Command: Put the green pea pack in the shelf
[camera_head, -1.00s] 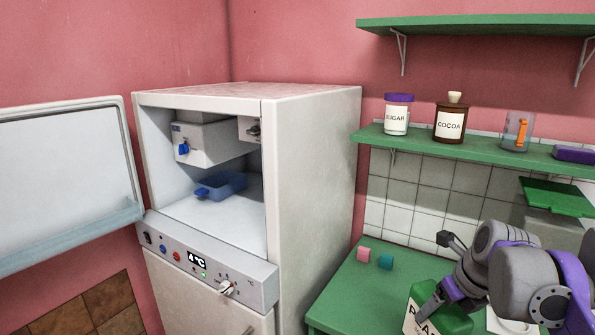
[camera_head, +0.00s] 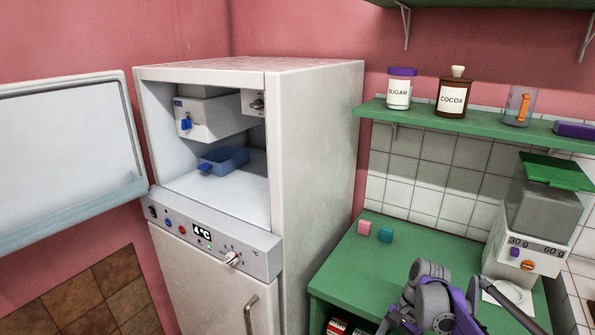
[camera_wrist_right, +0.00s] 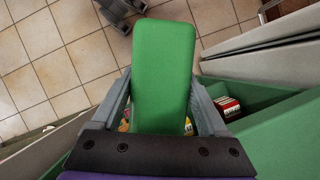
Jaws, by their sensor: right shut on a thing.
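The green pea pack (camera_wrist_right: 163,60) fills the middle of the right wrist view. My right gripper (camera_wrist_right: 161,82) is shut on it, one finger on each side. In the head view my right arm shows at the bottom right, but the pack is not visible there. A green counter unit (camera_head: 375,268) has an open space below its top, with small boxes (camera_head: 337,327) inside. The same open green unit (camera_wrist_right: 250,95) lies right of the pack in the wrist view, with a red box (camera_wrist_right: 227,107) in it. My left gripper is not in view.
Green wall shelves hold a sugar jar (camera_head: 399,90), a cocoa jar (camera_head: 453,95) and a glass (camera_head: 519,105). The fridge (camera_head: 320,160) stands left of the counter with its door (camera_head: 65,165) open.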

